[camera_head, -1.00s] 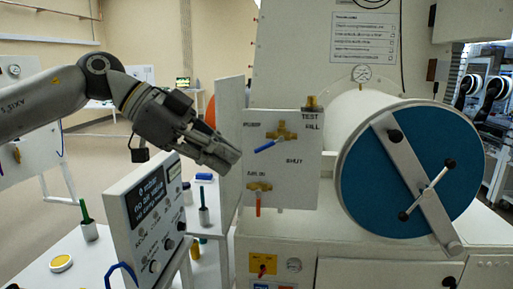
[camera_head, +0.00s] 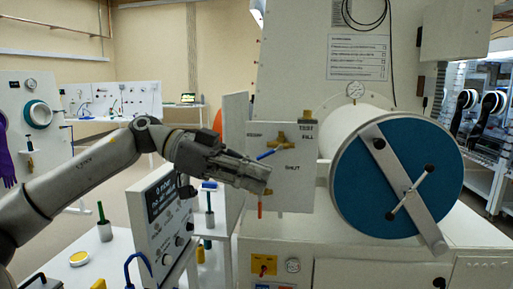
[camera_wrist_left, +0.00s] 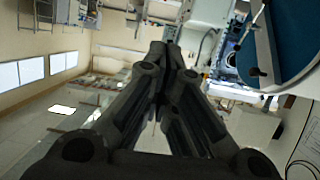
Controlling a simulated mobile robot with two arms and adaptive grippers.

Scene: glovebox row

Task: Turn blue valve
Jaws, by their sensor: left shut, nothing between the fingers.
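The blue lever points down and to the left. My left gripper (camera_head: 267,178) is shut and empty, just below the blue lever, in front of the panel's lower left part; I cannot tell whether it touches. It partly hides a lower valve with an orange handle (camera_head: 260,208). In the left wrist view my left gripper's fingers (camera_wrist_left: 172,50) come together, and the blue valve does not show. My right gripper is not in view.
A round chamber door with a blue face (camera_head: 360,190) and a diagonal bar stands right of the panel. A tilted black-and-white control box (camera_head: 160,215) is below my left arm. A yellow switch plate (camera_head: 264,265) is lower down.

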